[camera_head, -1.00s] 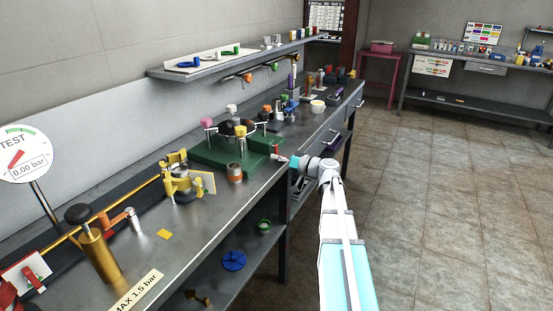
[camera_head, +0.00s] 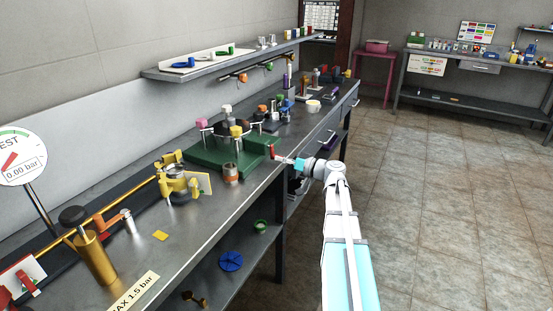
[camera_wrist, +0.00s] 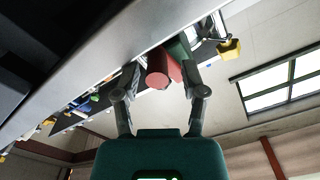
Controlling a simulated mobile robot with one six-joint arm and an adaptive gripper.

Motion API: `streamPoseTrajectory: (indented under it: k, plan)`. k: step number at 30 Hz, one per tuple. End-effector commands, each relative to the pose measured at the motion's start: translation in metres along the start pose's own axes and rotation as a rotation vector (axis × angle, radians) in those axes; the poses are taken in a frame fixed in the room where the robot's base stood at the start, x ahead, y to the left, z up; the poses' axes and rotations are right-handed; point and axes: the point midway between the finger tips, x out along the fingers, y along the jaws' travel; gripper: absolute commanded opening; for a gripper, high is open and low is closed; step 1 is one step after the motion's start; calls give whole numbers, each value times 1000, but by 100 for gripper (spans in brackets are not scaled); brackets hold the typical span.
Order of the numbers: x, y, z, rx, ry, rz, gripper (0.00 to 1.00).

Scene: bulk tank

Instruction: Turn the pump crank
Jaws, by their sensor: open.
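My gripper (camera_head: 280,158) is at the front edge of the bench, beside the right end of a green base (camera_head: 215,163). A red handle (camera_head: 272,151) stands at its tips. In the wrist view a red cylinder (camera_wrist: 159,66) shows between the spread fingers of my open gripper (camera_wrist: 160,85). A green surface shows behind it; I cannot tell whether a finger touches the red part. At the left, a gold cylinder (camera_head: 96,258) with a dark knob stands near an orange arm with a grey grip (camera_head: 128,221). I cannot tell for sure which part is the pump crank.
A dial (camera_head: 20,158) reads 0.00 bar. A yellow clamp fitting (camera_head: 178,183) and an orange-banded can (camera_head: 231,174) stand on the bench (camera_head: 205,222). A lower shelf holds a blue disc (camera_head: 231,262). The floor at right is clear.

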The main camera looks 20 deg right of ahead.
Motion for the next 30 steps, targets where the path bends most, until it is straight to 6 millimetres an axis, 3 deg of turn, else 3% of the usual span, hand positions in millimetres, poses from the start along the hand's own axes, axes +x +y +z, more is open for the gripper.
streamPoseTrajectory:
  k: [6, 13, 30]
  plan:
    - [-27, 0, 1, 0, 0, 3, 62]
    - [-44, 0, 0, 0, 1, 1, 62]
    - [-47, -2, 2, 2, -6, 0, 62]
